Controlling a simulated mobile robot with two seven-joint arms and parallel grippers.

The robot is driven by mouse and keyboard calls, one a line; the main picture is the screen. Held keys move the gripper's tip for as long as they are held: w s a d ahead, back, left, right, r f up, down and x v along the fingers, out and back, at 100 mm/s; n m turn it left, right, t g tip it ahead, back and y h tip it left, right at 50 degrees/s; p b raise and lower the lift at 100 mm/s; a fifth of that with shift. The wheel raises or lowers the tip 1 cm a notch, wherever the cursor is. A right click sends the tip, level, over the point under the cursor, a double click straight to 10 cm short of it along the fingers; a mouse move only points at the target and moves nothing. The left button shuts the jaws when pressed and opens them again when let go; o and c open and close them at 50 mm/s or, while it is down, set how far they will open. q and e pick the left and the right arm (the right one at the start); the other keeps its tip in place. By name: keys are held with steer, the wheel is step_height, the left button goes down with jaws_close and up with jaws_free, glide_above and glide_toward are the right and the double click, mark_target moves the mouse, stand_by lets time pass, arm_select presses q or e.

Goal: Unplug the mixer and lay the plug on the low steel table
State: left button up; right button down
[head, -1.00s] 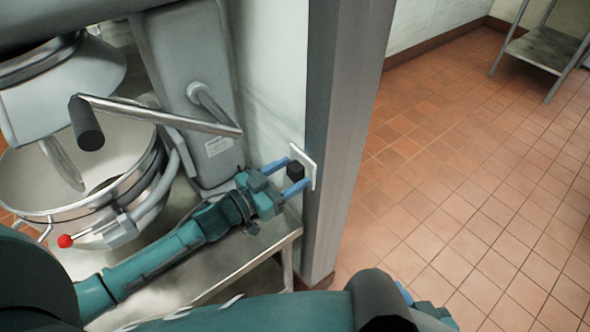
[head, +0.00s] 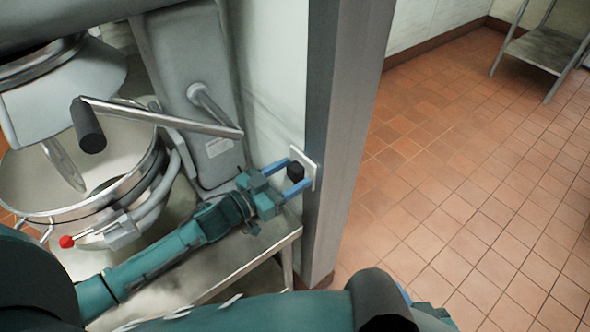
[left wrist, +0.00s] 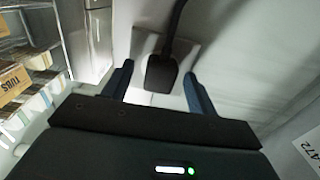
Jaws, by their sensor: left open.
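The black plug (head: 295,171) sits at the white wall outlet plate (head: 311,164) beside the grey post. My left gripper (head: 292,175) is open, with one blue finger on each side of the plug. In the left wrist view the plug (left wrist: 161,74) and its cord show between the two fingers (left wrist: 158,88), with a gap on both sides. The grey mixer (head: 190,90) with its steel bowl (head: 85,180) stands at the left. The low steel table (head: 262,248) shows under the mixer and my left arm. My right gripper (head: 415,306) is only partly visible at the bottom edge.
The grey post (head: 345,120) rises right next to the outlet. Open tiled floor (head: 480,190) lies to the right. A steel shelf unit (head: 545,48) stands at the far upper right. The mixer's lever (head: 160,115) reaches out above my left arm.

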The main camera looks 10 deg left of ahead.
stand_by(0.5)
arm_select(q)
jaws_close()
stand_by(0.7)
steer(key=shift+p+v, duration=1.4)
steer(key=shift+v, duration=1.6)
